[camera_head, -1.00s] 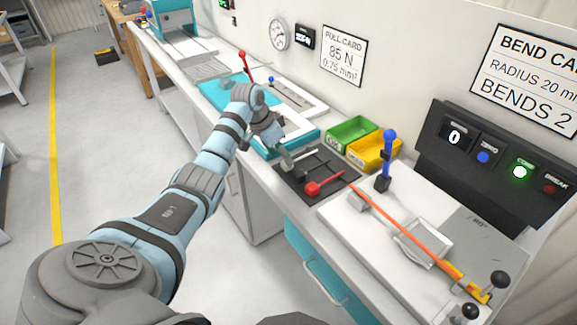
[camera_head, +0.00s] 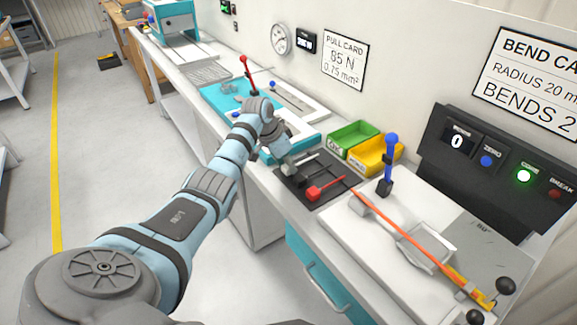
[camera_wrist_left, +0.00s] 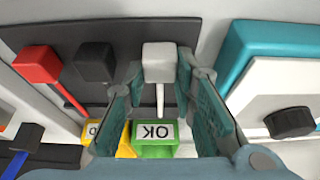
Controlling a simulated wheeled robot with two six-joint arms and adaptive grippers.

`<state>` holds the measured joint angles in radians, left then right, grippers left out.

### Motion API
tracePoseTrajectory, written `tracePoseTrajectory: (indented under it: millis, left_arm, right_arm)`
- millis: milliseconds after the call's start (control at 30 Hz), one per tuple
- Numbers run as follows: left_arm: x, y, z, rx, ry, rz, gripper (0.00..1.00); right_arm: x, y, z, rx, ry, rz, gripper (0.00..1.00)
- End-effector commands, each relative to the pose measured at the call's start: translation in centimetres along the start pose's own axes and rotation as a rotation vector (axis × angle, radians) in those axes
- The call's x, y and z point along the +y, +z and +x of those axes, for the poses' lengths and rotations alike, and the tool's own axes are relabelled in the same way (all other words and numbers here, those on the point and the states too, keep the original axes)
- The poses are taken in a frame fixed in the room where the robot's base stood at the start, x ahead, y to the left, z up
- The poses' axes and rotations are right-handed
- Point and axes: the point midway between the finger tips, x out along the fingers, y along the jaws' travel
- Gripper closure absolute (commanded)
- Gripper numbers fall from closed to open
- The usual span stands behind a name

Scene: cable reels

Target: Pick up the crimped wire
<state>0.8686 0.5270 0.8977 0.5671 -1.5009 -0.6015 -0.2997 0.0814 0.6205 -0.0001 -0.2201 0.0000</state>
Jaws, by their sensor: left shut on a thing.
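A dark tray (camera_head: 312,199) on the bench holds wires with block-shaped ends. My left gripper (camera_head: 288,169) is over the tray's left part. In the left wrist view, its two teal fingers (camera_wrist_left: 160,78) are shut on the white block of a white wire (camera_wrist_left: 158,62), whose thin length runs toward the green bin. I take this to be the crimped wire; the crimp itself is too small to tell. A red-ended wire (camera_head: 322,191) lies in the tray, also in the wrist view (camera_wrist_left: 38,64). A black-ended wire (camera_wrist_left: 95,62) lies beside it. My right gripper is not in view.
A green bin (camera_head: 352,135) marked OK and a yellow bin (camera_head: 377,157) stand behind the tray. A teal fixture (camera_head: 222,101) is to the left. A bending station with a blue lever (camera_head: 390,160) and an orange wire (camera_head: 392,228) is to the right.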

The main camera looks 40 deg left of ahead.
Motion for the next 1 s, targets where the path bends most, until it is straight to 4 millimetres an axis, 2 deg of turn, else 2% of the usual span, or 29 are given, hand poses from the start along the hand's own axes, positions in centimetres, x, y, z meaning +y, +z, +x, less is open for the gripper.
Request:
tracePoseTrajectory:
  millis: [133,267,367,500,633,767,1000]
  left_arm:
    - [-0.1,-0.6,-1.3,0.003,-0.002,0.0,1.0]
    - [-0.1,-1.8,-4.2,0.006,-0.003,0.001,1.0]
    - [-0.1,-3.1,-7.2,0.007,-0.003,0.001,1.0]
    - [-0.1,-5.3,-12.3,0.008,-0.003,0.001,1.0]
    - [0.0,-6.7,-15.9,0.005,-0.001,0.0,1.0]
    - [0.0,-7.6,-18.2,0.003,0.0,0.0,1.0]
    - [0.0,-8.7,-21.0,0.001,0.0,0.0,1.0]
  right_arm:
    - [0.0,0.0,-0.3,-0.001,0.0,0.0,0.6]
    - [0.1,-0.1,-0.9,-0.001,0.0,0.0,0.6]
    - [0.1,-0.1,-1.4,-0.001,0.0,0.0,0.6]
    - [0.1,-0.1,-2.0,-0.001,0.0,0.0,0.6]
    - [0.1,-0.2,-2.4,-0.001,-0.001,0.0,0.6]
    - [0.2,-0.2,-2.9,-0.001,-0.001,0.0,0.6]
    - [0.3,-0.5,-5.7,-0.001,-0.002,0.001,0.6]
